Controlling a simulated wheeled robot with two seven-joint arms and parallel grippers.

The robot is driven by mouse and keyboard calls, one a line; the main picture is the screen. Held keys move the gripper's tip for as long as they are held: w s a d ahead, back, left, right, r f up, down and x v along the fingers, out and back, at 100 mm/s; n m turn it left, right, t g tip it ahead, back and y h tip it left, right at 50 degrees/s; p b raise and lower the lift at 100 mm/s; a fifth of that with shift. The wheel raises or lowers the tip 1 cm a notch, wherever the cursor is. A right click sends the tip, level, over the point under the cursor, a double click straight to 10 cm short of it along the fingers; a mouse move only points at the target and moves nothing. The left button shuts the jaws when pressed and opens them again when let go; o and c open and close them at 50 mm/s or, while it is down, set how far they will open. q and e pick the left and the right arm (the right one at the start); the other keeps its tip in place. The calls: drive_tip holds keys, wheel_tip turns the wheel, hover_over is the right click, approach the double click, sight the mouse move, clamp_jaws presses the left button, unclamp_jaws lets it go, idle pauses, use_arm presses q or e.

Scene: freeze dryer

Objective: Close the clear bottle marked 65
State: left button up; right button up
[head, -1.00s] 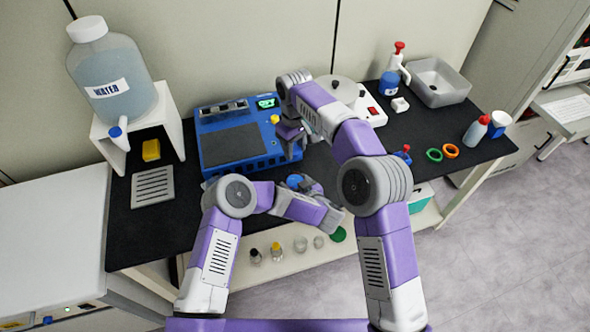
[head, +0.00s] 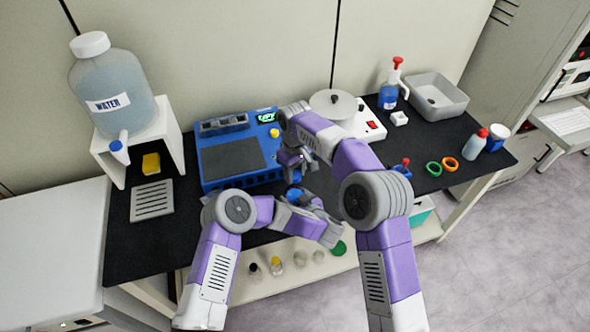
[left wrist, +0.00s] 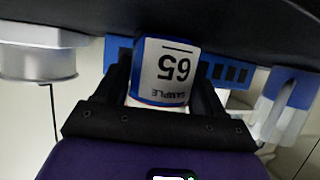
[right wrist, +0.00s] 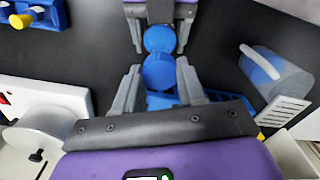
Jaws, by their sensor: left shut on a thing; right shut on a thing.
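The clear bottle marked 65 (left wrist: 165,70) is held in my left gripper (left wrist: 165,88); its white label reads SAMPLE 65, and blue shows along its edges. In the head view my left gripper (head: 297,200) is in front of the blue machine, with blue of the bottle (head: 293,192) showing. My right gripper (head: 298,163) is just above it. In the right wrist view, my right gripper (right wrist: 158,85) is shut on a round blue cap (right wrist: 158,73). The blue round top of the bottle (right wrist: 159,38) shows just beyond the cap. I cannot tell whether they touch.
The blue machine (head: 240,155) stands behind the grippers on the black bench. A white device with a round plate (head: 335,105), a red-topped wash bottle (head: 390,92) and green and orange rings (head: 450,164) are to the right. A large water bottle (head: 113,85) stands at left.

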drive_tip(key=shift+f, duration=0.55)
drive_tip(key=shift+f, duration=0.5)
